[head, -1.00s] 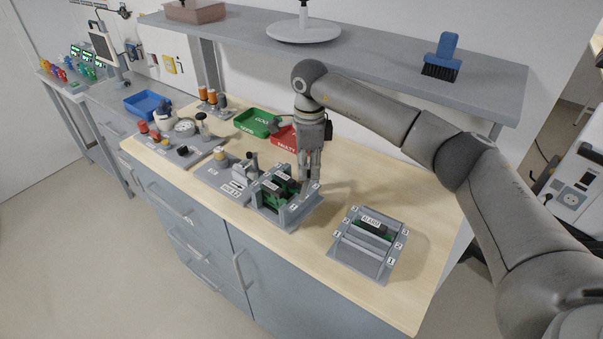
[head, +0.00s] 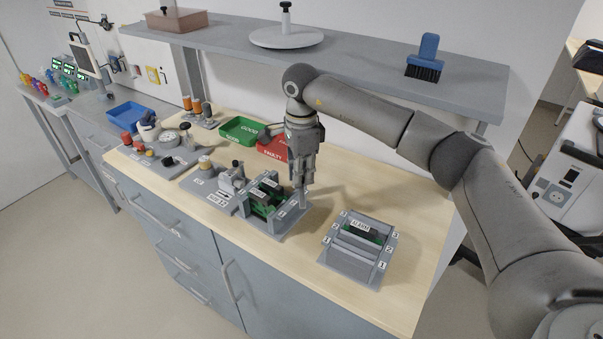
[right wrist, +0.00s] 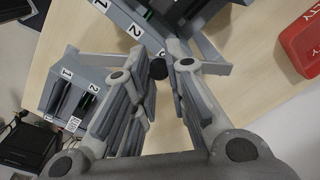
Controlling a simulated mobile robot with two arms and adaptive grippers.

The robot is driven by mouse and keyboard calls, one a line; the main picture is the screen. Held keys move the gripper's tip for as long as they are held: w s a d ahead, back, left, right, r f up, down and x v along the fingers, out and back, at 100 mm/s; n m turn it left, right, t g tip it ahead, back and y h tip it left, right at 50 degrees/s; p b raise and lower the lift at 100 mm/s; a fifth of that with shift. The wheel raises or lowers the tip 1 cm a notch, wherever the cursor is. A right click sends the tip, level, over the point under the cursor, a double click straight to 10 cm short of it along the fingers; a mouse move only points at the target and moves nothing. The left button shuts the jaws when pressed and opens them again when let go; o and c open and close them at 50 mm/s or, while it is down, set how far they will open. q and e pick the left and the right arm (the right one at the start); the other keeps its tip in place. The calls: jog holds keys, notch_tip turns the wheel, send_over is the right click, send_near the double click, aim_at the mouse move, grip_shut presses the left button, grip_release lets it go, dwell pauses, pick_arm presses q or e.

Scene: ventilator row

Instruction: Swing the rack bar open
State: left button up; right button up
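The rack (head: 283,230) stands on the bench with green boards in its slots; its labelled grey side shows at the top of the right wrist view (right wrist: 122,18). My right gripper (head: 304,184) points down over the rack's right end, above a short grey upright post (head: 303,199). In the right wrist view, my right gripper's fingers (right wrist: 160,66) are apart, with a dark round knob (right wrist: 158,69) between their tips. I cannot tell whether they touch it. The rack bar is hard to pick out beside the fingers. My left gripper is out of view.
A second numbered rack (head: 350,264) stands to the right. A green tray (head: 228,138) and a red tray (head: 273,152) lie behind. A shelf (head: 350,58) with a brush (head: 426,58) runs above. The bench's right end is clear.

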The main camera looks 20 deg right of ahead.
jog(key=o, duration=0.4)
jog(key=shift+r, duration=3.75)
jog(key=shift+c, duration=0.2)
